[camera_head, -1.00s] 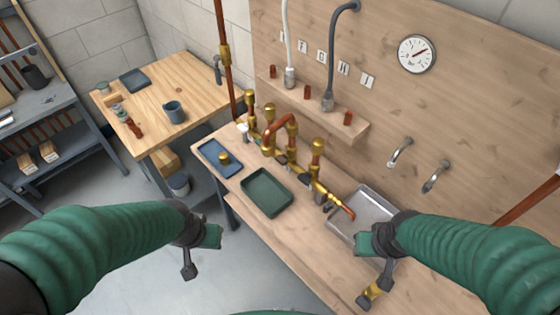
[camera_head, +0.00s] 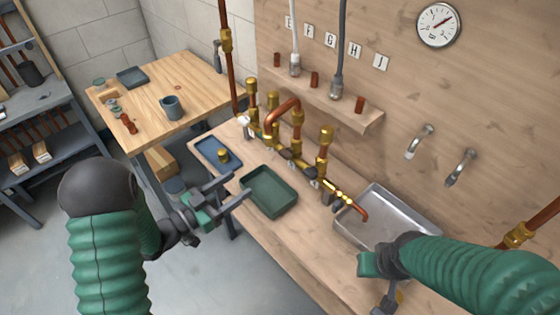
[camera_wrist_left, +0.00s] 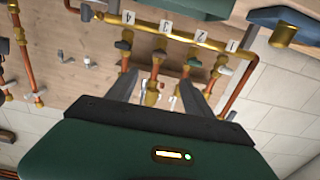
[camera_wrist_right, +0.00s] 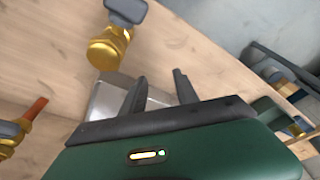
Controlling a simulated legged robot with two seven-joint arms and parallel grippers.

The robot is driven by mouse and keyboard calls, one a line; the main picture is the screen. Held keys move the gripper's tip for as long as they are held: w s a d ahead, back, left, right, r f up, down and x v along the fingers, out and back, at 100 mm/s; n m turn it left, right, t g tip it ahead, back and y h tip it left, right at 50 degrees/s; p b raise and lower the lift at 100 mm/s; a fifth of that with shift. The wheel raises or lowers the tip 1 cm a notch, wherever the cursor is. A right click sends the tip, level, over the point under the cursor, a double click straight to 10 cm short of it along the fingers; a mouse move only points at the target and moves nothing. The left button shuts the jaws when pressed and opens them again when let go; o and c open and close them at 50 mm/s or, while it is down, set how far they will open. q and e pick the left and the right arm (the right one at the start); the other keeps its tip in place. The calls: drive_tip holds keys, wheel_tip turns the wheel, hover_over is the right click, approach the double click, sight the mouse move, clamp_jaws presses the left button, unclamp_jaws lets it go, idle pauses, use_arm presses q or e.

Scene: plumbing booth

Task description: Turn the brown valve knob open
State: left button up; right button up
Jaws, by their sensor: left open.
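A brass and copper pipe manifold (camera_head: 325,150) stands along the bench. In the left wrist view its brass bar (camera_wrist_left: 175,33) carries number tags and several small valve knobs on copper pipes. A brownish knob (camera_wrist_left: 159,49) shows between my left fingers in that view, but its exact colour is hard to tell. My left gripper (camera_head: 232,194) is open and empty, left of the green tray and apart from the manifold. My right gripper (camera_wrist_right: 162,88) is also open and empty, over the bench by the metal basin; its fingers are partly cut off in the head view.
A green tray (camera_head: 249,181) and a blue tray (camera_head: 207,146) lie on the bench. A metal basin (camera_head: 427,220) is at right. A wooden side table (camera_head: 190,75) with a mug (camera_head: 171,107) stands behind left. A shelf (camera_head: 290,77) and gauge (camera_head: 438,24) are on the wall.

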sight(282, 155)
use_arm(q)
drive_tip(key=x, duration=1.6)
drive_tip(key=shift+w+d+r+p, duration=0.1)
drive_tip(key=shift+w+d+p, duration=0.1)
drive_tip(key=shift+d+p, duration=0.15)
use_arm(e)
drive_tip(key=shift+d+r, duration=0.15)
drive_tip(key=shift+r, duration=0.15)
use_arm(q)
drive_tip(key=shift+c, duration=0.3)
clamp_jaws()
